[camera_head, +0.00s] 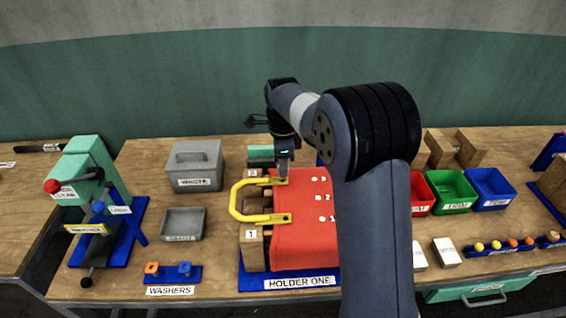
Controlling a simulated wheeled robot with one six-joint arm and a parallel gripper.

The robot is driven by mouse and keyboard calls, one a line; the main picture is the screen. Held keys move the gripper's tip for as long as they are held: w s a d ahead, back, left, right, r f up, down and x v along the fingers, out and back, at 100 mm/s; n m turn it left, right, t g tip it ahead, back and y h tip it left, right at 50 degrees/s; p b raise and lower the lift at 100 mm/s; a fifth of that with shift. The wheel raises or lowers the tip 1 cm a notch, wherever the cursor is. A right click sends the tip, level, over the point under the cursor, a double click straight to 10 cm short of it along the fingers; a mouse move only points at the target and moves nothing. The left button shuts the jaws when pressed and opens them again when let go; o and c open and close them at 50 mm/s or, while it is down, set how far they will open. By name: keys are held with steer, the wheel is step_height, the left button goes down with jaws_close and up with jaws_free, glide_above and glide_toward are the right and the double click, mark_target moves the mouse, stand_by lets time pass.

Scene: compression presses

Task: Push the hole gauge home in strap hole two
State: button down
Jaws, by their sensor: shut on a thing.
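My gripper (283,173) points down over the back left part of the red strap piece (300,245), close to the back end of the yellow handle-shaped loop (240,200). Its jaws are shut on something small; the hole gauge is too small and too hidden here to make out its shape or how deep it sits. The red piece lies over a wooden block on the blue base marked HOLDER ONE (300,283). Small white marks show on the red piece, too small to read surely. My arm hides its right side.
A green press (90,170) is farther left. A washers stand (168,274) is at the front. Red, green (452,190) and blue bins are right of my arm.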

steer(key=shift+f+b, duration=0.75)
steer(key=shift+f, duration=0.7)
steer(key=c, duration=1)
jaws_free()
steer(key=shift+c, duration=0.2)
step_height(320, 180, up, 11)
steer(key=shift+f+b, duration=0.1)
steer(key=shift+b, duration=0.55)
step_height(320, 180, down, 11)
steer(key=shift+r+p, duration=0.2)
steer(key=shift+p, duration=0.6)
steer(key=shift+r, duration=0.5)
